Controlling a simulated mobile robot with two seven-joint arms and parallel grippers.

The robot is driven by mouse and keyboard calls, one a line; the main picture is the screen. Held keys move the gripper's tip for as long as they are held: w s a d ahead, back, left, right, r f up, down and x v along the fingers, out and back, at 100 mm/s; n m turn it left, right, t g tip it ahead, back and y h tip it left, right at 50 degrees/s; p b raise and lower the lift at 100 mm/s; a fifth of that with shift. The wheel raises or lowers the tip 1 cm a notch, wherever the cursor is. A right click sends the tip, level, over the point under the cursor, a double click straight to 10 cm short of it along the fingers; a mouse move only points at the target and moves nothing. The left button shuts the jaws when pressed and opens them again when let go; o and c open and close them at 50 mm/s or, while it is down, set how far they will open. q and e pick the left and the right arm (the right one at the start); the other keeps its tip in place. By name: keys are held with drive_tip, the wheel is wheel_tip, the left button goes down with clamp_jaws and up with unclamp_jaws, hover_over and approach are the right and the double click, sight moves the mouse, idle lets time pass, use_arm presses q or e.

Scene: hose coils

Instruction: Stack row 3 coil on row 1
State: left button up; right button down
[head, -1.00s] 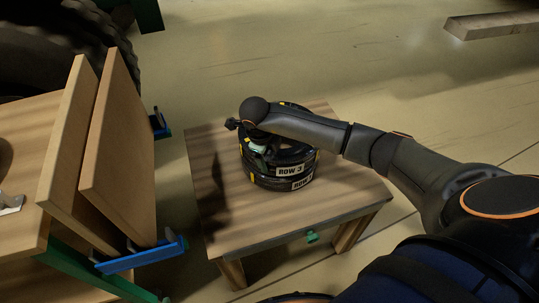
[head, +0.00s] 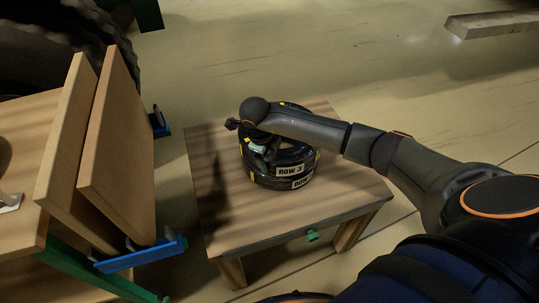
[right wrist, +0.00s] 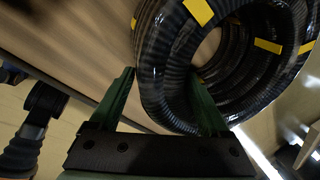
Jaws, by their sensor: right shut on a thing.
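The row 3 coil (head: 291,151), a black hose ring with yellow tape bands and a white "ROW 3" label, sits on top of another black coil (head: 268,181) on a small wooden table. The lower coil's label reads "ROW", with its number not legible. The two look roughly lined up and touching. My right gripper (head: 262,150) reaches in from above at the coil's near left side, partly hidden by its wrist. In the right wrist view its green fingers (right wrist: 165,92) are closed around the hose of the row 3 coil (right wrist: 172,62). My left gripper is not in view.
The small wooden table (head: 225,222) has bare top around the stack. To its left stand two upright wooden boards (head: 122,150) by blue brackets (head: 140,257). A large tyre (head: 50,45) is at the back left. A beam (head: 490,24) lies on the floor at the back right.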

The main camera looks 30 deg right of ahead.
drive_tip(key=shift+w+f, duration=0.1)
drive_tip(key=shift+f, duration=0.05)
idle(0.7)
drive_tip(key=shift+c, duration=1)
unclamp_jaws()
drive_tip(key=shift+o, duration=1)
drive_tip(key=shift+s+f, duration=0.2)
drive_tip(key=shift+f, duration=0.05)
drive_tip(key=shift+r, duration=0.2)
drive_tip(key=shift+r, duration=0.15)
drive_tip(key=shift+p+v, duration=2.7)
drive_tip(key=shift+v, duration=0.6)
drive_tip(key=shift+w, duration=0.1)
